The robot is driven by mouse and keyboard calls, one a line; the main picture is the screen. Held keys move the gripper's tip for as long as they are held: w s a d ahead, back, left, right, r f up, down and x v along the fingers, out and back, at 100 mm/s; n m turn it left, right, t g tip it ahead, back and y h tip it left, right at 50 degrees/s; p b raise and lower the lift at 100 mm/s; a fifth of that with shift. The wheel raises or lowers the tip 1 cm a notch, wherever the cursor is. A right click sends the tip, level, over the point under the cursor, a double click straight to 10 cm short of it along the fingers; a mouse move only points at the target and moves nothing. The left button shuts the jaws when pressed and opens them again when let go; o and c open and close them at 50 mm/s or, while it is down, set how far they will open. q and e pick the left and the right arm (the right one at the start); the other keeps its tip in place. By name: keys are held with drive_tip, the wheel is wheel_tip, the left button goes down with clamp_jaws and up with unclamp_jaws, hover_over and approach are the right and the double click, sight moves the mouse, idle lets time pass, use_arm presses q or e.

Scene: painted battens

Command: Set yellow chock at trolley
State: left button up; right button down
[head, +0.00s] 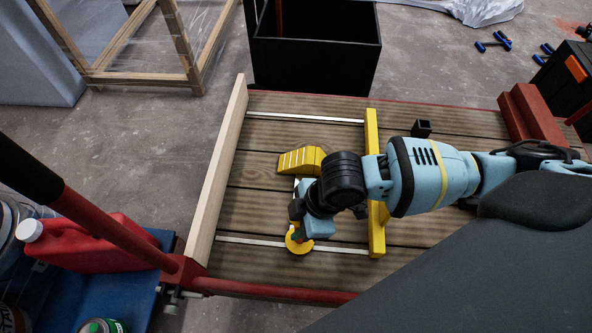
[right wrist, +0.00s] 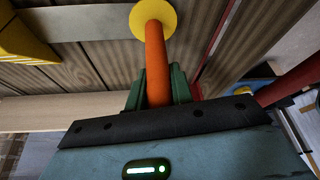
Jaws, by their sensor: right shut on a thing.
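The yellow chock (head: 301,161) is a wedge with pale ridges over the trolley's plank deck (head: 265,205). A pale flat bar seems to run from it to a yellow disc with an orange handle. In the right wrist view the wedge (right wrist: 25,38) shows at upper left, and the bar (right wrist: 85,22) reaches the disc. My right gripper (head: 296,235) is shut on the orange handle (right wrist: 156,65), its green fingers on both sides. I cannot tell whether the chock touches the deck. My left gripper is out of view.
A pale batten (head: 218,170) stands along the deck's left edge. A yellow batten (head: 371,135) crosses the deck under my right arm. A red block (head: 529,113) and a small black tube (head: 421,129) are at right. A black bin (head: 315,65) stands behind; a red can (head: 85,243) is at left.

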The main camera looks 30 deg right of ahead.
drive_tip(key=shift+r, duration=0.1)
drive_tip(key=c, duration=1.7)
unclamp_jaws()
drive_tip(key=shift+f, duration=0.2)
drive_tip(key=o, duration=0.5)
drive_tip(key=shift+c, duration=0.2)
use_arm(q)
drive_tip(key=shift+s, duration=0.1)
use_arm(e)
drive_tip(key=shift+r, duration=0.15)
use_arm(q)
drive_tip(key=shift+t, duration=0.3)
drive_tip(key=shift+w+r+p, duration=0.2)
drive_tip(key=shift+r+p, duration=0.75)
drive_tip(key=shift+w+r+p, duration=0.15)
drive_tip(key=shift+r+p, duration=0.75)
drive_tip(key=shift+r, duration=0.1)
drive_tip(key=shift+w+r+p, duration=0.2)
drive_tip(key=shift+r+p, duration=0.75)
use_arm(e)
drive_tip(key=v, duration=1.2)
